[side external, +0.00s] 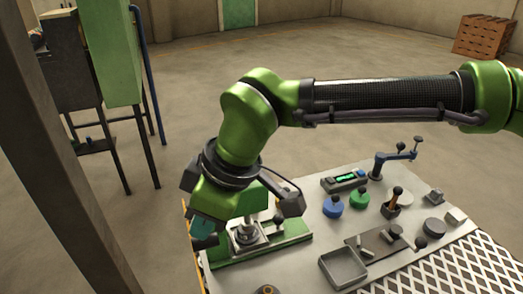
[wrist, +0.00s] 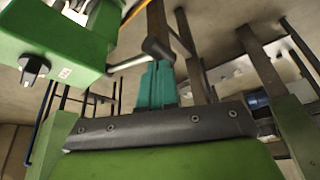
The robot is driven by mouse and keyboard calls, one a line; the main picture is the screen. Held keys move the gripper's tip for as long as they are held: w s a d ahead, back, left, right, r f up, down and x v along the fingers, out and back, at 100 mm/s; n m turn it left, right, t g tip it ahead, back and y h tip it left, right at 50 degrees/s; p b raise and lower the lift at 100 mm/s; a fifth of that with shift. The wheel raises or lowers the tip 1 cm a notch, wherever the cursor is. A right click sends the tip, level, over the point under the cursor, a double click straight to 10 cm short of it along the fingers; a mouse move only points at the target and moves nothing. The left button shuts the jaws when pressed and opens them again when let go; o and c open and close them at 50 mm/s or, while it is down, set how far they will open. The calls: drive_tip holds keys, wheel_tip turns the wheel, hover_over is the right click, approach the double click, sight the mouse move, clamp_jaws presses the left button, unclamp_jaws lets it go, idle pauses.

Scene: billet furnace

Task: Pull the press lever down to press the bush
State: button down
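The press stands at the table's left end in the side view, its green base (side external: 290,241) partly hidden behind my arm. A metal cylindrical part (side external: 246,233) shows on it; I cannot tell whether this is the bush. My gripper (side external: 203,226) is low at the press's left side. In the wrist view its teal fingers (wrist: 157,85) look close together, with no clear gap. A black lever grip (wrist: 157,48) lies right at the fingertips; it also shows as a dark cylinder in the side view (side external: 205,242). I cannot tell whether they touch.
A blue knobbed piece (side external: 332,205) and a green one (side external: 359,198) stand right of the press. A grey tray (side external: 343,268) is at the front, beside a white lattice (side external: 470,268). A green housing with a black knob (wrist: 34,68) fills the wrist view's upper left.

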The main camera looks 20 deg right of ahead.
drive_tip(key=shift+d+f, duration=0.1)
drive_tip(key=shift+f, duration=0.45)
drive_tip(key=shift+s+f, duration=0.1)
drive_tip(key=shift+f, duration=0.15)
drive_tip(key=shift+s+f, duration=0.1)
drive_tip(key=shift+f, duration=0.15)
idle(0.5)
drive_tip(key=shift+r, duration=3.4)
drive_tip(key=shift+r, duration=2.5)
